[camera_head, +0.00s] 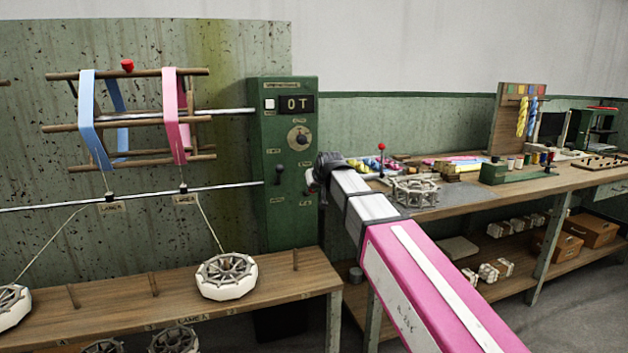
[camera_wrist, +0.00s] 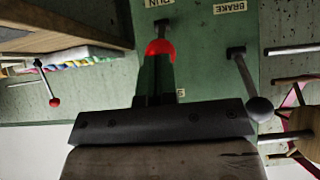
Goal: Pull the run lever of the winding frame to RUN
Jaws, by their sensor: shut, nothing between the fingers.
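The winding frame's green control box (camera_head: 287,225) stands left of my arm in the head view. In the wrist view its panel is upside down, with a RUN label (camera_wrist: 160,2) and a BRAKE label (camera_wrist: 230,6). The red-knobbed lever (camera_wrist: 160,47) beside the RUN label is directly ahead of my shut, empty gripper (camera_wrist: 157,72), which partly covers it; contact cannot be told. A dark-knobbed lever (camera_wrist: 259,107) stands near BRAKE and also shows in the head view (camera_head: 279,170). My gripper (camera_head: 313,180) hides the red-knobbed lever in the head view.
A bench (camera_head: 455,207) to the right holds a wire reel, skeins and another red-knobbed lever (camera_head: 381,148).

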